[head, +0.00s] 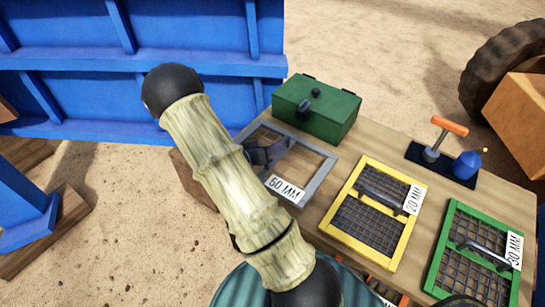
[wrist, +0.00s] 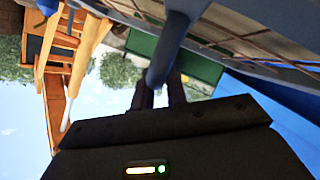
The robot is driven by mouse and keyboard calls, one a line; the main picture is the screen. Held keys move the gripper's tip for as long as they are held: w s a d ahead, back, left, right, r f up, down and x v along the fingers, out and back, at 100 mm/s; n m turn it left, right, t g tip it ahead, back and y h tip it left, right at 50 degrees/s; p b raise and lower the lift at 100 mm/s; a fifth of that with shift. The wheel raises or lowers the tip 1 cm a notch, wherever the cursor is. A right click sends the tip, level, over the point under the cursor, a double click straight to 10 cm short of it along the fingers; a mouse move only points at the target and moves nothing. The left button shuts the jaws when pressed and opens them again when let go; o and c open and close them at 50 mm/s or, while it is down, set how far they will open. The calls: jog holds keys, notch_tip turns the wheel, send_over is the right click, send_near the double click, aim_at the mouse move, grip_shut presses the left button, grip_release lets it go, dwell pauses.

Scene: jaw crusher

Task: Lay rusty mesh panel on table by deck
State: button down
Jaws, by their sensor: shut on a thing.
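My gripper (wrist: 168,85) is shut on a blue-grey handle (wrist: 180,45) in the wrist view. A panel with grey edging and brownish mesh (wrist: 235,30) stretches across the top of that view beside the handle. In the head view a grey-framed panel (head: 325,177) labelled 60 MM is over the table's left part, next to the green box. A dark part shows at its left inside, partly hidden by my arm. I cannot tell from above whether this panel touches the table (head: 342,190). The blue deck (head: 200,65) rises at the table's left.
A green box (head: 325,110) sits at the table's back left. A yellow-framed panel (head: 350,245) and a green-framed panel (head: 435,270) lie to the right. A tool with an orange handle (head: 450,125) and a blue knob (head: 466,165) are at the back right.

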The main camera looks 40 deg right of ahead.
aim_at(283, 152)
jog(key=shift+r, duration=0.1)
jog(key=shift+f, duration=1.85)
jog(key=shift+f, duration=0.1)
jog(key=c, duration=1.4)
grip_release()
jog(key=v, duration=1.2)
jog(key=shift+b, duration=0.3)
jog(key=shift+w, duration=0.1)
